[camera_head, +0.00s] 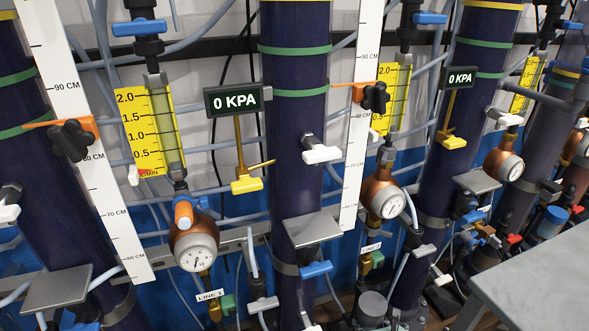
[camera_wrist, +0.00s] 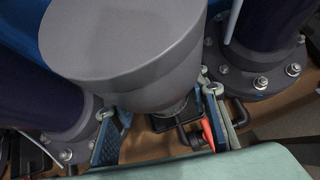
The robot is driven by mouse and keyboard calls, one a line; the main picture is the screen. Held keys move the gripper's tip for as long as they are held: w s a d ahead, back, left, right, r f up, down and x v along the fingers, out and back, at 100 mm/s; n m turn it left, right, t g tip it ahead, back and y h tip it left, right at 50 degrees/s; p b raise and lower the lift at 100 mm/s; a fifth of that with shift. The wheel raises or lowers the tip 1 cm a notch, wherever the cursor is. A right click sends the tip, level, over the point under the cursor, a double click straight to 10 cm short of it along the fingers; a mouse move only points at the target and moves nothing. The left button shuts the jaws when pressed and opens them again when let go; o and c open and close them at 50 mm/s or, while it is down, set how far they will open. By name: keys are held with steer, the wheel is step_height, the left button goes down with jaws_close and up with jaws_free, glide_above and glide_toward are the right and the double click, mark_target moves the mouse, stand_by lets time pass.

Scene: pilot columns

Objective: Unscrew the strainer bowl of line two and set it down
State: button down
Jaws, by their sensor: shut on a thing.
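In the wrist view, a large smooth grey tapered body (camera_wrist: 130,45), which looks like the strainer bowl, fills the upper middle. Its narrower end lies between the two fingers of my gripper (camera_wrist: 160,122). One finger with a blue-grey pad is on each side, and the gripper is shut on it. The fingertips' contact is partly hidden, and I cannot tell whether the threads are engaged. In the head view, the LINE 2 tag (camera_head: 371,247) hangs below the copper regulator with a gauge (camera_head: 383,200). A grey round part (camera_head: 372,306) sits low beneath it. I cannot make out my gripper in the head view.
Dark columns (camera_head: 298,150) stand on both sides, with bolted flanges (camera_wrist: 265,80) low in the wrist view. Hoses and small valves crowd the space between. A black bracket (camera_wrist: 175,121) and a red part (camera_wrist: 208,134) are close to the fingers. A grey table (camera_head: 540,275) stands at right.

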steer(key=shift+s+a+f+m+b, duration=0.1)
steer(key=shift+a+m+b, duration=0.2)
steer(key=shift+b, duration=0.15)
steer(key=c, duration=1.2)
jaws_free()
steer(key=shift+o, duration=0.9)
steer(key=shift+d, duration=0.2)
steer(key=shift+d+p, duration=0.2)
steer(key=shift+p, duration=0.1)
steer(key=shift+a, duration=0.1)
